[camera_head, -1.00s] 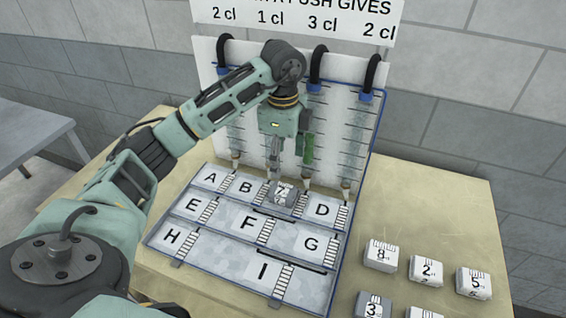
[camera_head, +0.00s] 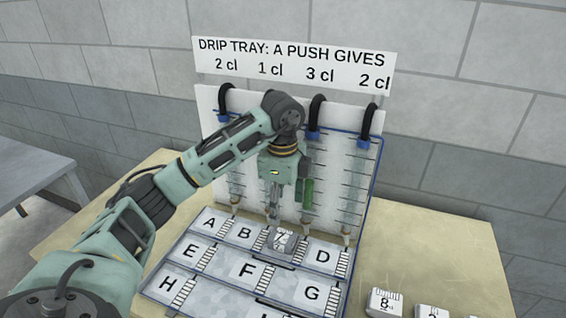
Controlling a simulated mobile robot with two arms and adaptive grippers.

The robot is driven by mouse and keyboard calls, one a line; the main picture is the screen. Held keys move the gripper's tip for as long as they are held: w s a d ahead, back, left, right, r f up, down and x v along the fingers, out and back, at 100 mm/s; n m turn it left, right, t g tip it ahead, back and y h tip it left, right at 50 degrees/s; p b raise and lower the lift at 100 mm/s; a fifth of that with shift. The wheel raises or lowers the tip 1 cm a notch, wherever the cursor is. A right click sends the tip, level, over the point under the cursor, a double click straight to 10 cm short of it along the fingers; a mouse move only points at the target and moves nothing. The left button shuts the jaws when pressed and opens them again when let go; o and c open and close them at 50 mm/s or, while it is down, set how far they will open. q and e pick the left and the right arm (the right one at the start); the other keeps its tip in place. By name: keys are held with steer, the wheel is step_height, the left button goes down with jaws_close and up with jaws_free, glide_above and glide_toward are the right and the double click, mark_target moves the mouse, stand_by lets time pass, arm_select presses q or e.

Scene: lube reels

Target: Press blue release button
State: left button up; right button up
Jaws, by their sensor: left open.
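My left gripper (camera_head: 273,213) points down in front of the drip panel, with its jaws open. Just under its fingertips, a grey block (camera_head: 281,240) marked 7 lies on the tray between cells B and D. I cannot tell whether the fingers touch it. Blue fittings sit under black hoses at the panel's top: one at left (camera_head: 223,117), one in the middle (camera_head: 313,134), one at right (camera_head: 364,142). My arm hides part of the panel. I cannot make out which blue part is the release button. My right gripper is not in view.
The lettered tray (camera_head: 216,269) fills the front of the tan table (camera_head: 430,250). Numbered blocks, including an 8 (camera_head: 384,301), lie at lower right. A sign (camera_head: 291,64) stands above the panel. The table right of the panel is clear.

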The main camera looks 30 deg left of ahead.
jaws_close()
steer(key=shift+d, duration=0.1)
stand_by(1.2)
